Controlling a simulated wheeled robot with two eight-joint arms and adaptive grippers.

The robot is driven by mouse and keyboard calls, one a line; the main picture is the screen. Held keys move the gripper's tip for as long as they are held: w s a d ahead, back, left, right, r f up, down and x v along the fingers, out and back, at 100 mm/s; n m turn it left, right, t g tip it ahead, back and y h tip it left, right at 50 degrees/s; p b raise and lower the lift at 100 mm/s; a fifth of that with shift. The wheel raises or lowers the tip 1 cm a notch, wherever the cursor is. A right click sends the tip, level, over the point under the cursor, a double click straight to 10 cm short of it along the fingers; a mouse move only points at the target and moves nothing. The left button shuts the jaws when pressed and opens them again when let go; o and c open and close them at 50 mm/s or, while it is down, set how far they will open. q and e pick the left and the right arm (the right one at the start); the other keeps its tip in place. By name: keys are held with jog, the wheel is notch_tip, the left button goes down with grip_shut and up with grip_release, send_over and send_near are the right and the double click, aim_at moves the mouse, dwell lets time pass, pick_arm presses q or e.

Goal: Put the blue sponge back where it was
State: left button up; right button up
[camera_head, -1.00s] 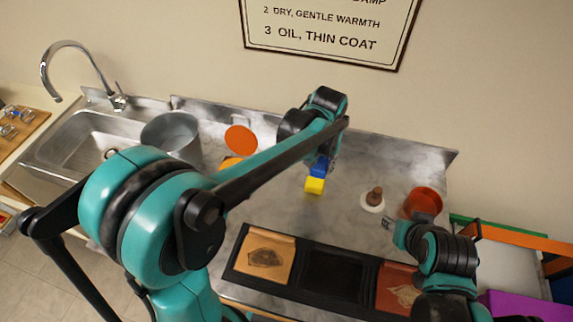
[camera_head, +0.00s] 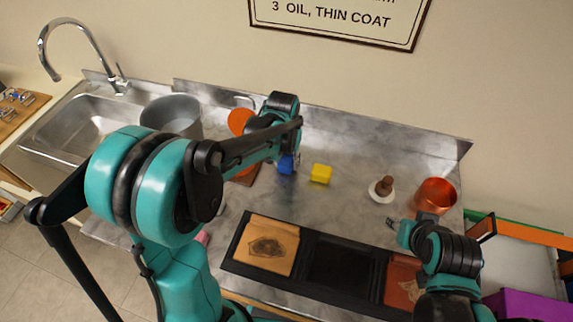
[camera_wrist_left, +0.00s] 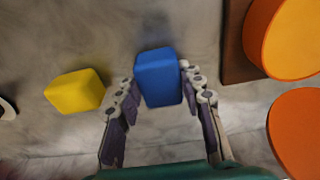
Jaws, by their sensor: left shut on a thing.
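The blue sponge (camera_head: 286,165) is a small block at the tip of my left gripper (camera_head: 284,157), over the worktop left of the yellow sponge. In the left wrist view the blue sponge (camera_wrist_left: 158,78) sits between the two fingertips of my left gripper (camera_wrist_left: 160,92), which is shut on it. I cannot tell whether the sponge touches the worktop. The yellow sponge (camera_head: 321,173) stands apart on the worktop, and it also shows in the left wrist view (camera_wrist_left: 75,91). My right gripper (camera_head: 400,234) is low at the right, near the black tray; its jaw opening is unclear.
Orange round things (camera_wrist_left: 290,38) stand close by, right of the blue sponge in the wrist view. A grey pot (camera_head: 171,118) is by the sink. A copper pot (camera_head: 436,195) and a knobbed white dish (camera_head: 381,190) are at the right. A black tray (camera_head: 318,289) lies in front.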

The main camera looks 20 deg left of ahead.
pick_arm(q)
jog(key=shift+f, duration=0.2)
jog(key=shift+f, duration=0.1)
jog(key=o, duration=0.7)
jog(key=shift+f, duration=0.1)
jog(key=shift+c, duration=0.2)
jog(key=o, duration=0.4)
